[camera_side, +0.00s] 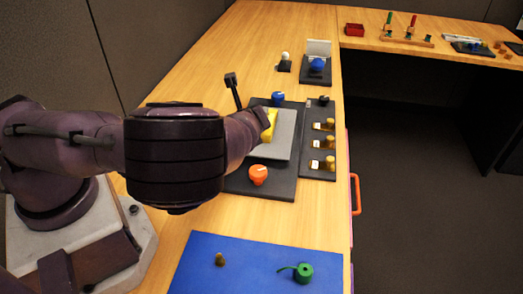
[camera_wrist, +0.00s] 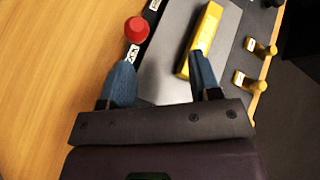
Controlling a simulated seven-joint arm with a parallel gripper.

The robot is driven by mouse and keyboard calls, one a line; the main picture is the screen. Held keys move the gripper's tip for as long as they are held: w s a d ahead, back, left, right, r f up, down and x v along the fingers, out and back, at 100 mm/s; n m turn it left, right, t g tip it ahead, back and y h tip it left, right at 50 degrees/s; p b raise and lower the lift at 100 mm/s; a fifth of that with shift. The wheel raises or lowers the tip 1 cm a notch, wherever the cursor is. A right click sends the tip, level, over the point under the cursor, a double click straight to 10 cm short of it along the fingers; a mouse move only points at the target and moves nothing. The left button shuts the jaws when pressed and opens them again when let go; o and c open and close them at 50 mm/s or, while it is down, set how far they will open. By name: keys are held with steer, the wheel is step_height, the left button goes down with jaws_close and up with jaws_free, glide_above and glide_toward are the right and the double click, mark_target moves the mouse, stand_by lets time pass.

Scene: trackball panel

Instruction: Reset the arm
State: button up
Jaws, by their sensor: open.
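My gripper (camera_wrist: 162,82) is open, with its two blue fingertips apart and nothing held between them in the wrist view. It is over the near part of a grey plate (camera_wrist: 170,62) on a dark panel. A yellow bar (camera_wrist: 204,38) lies on the plate, and the right fingertip overlaps its lower end in the picture; I cannot tell whether they touch. In the side view my arm reaches over the panel (camera_side: 285,188), and the fingers cannot be made out. The yellow bar (camera_side: 270,124) shows just past the arm's end.
A red knob (camera_wrist: 137,29) stands left of the plate. An orange knob (camera_side: 258,174), a blue knob (camera_side: 278,98) and a strip of yellow switches (camera_side: 322,144) are close by. A blue mat (camera_side: 225,278) lies in front. Bare wood (camera_side: 245,40) lies behind.

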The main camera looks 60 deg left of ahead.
steer(key=s+d+n+g+h, duration=0.1)
steer(key=s+n, duration=0.1)
steer(key=s+d+f+n+g+h, duration=0.1)
steer(key=s+n+g, duration=0.1)
steer(key=s+n, duration=0.1)
steer(key=s+d+f+n+g+h, duration=0.1)
steer(key=s+d+n+g, duration=0.1)
steer(key=s+n, duration=0.1)
steer(key=shift+s+h, duration=0.15)
steer(key=shift+h, duration=0.15)
steer(key=s+d+r+n+g+h, duration=0.1)
steer(key=s+d+r+n+h, duration=0.25)
steer(key=r, duration=0.35)
steer(key=s+d+r+n+h, duration=0.3)
steer(key=s+r+n, duration=0.15)
steer(key=r, duration=0.35)
steer(key=s+a+r+n+t, duration=0.1)
steer(key=a+r+t, duration=0.1)
steer(key=r, duration=0.4)
steer(key=s+a+r+n+t+y, duration=0.1)
steer(key=s+a+r+n+t, duration=0.1)
steer(key=r, duration=0.4)
steer(key=shift+s+a+r+t, duration=0.25)
steer(key=shift+a+r+t, duration=0.15)
steer(key=shift+a+t, duration=0.45)
steer(key=shift+d, duration=0.15)
